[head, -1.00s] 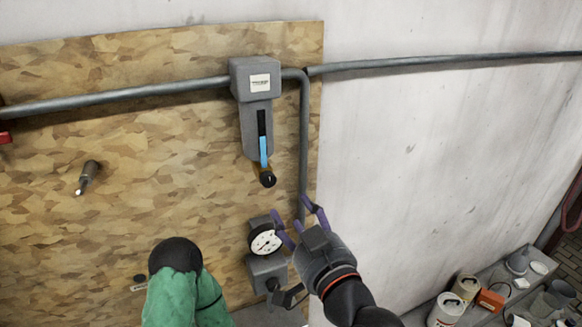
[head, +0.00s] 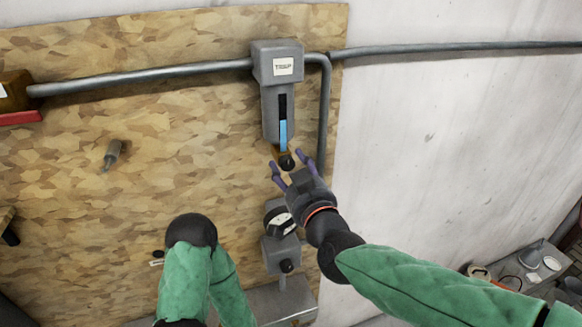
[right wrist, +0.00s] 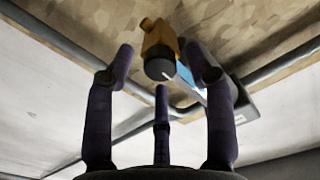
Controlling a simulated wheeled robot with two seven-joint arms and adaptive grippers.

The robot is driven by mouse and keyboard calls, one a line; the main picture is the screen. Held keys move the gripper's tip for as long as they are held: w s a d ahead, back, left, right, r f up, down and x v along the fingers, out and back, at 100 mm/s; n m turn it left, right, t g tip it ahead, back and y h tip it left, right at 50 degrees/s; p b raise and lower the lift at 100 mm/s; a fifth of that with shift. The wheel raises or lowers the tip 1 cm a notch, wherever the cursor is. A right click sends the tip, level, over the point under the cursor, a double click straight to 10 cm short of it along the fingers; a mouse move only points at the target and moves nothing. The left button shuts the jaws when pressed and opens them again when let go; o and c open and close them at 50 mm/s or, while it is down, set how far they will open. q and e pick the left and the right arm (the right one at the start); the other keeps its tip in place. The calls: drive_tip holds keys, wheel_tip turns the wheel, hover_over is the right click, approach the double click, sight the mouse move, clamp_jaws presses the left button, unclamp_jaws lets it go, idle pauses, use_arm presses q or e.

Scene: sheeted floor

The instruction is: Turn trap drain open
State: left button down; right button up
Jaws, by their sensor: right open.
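The trap (head: 277,65) is a grey box with a white label on the wooden board, with a body below it that has a blue-filled sight slot (head: 283,134). At its bottom sits the drain, a brass fitting with a black round knob (head: 287,162). In the right wrist view the knob (right wrist: 160,68) has a white mark and the brass body (right wrist: 158,38) shows behind it. My right gripper (head: 280,170) is open, its purple fingers around the knob with visible gaps. It also shows in the right wrist view (right wrist: 162,75). My left gripper is not visible; only a green-sleeved arm shows.
A round gauge (head: 279,219) and a grey valve box (head: 280,253) with a black knob are below the trap. A grey pipe (head: 323,110) runs down beside it. A small tap (head: 112,154) sticks out of the board at left. Containers (head: 540,262) stand at lower right.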

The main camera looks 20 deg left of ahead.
clamp_jaws()
idle(0.3)
drive_tip(key=m+b, duration=0.3)
drive_tip(key=shift+m+b, duration=0.3)
drive_tip(key=shift+b, duration=0.05)
drive_tip(key=m+b, duration=0.3)
drive_tip(key=m, duration=0.1)
drive_tip(key=m+b, duration=0.2)
drive_tip(key=m, duration=0.3)
drive_tip(key=m+b, duration=0.2)
drive_tip(key=m, duration=0.3)
drive_tip(key=shift+m, duration=0.3)
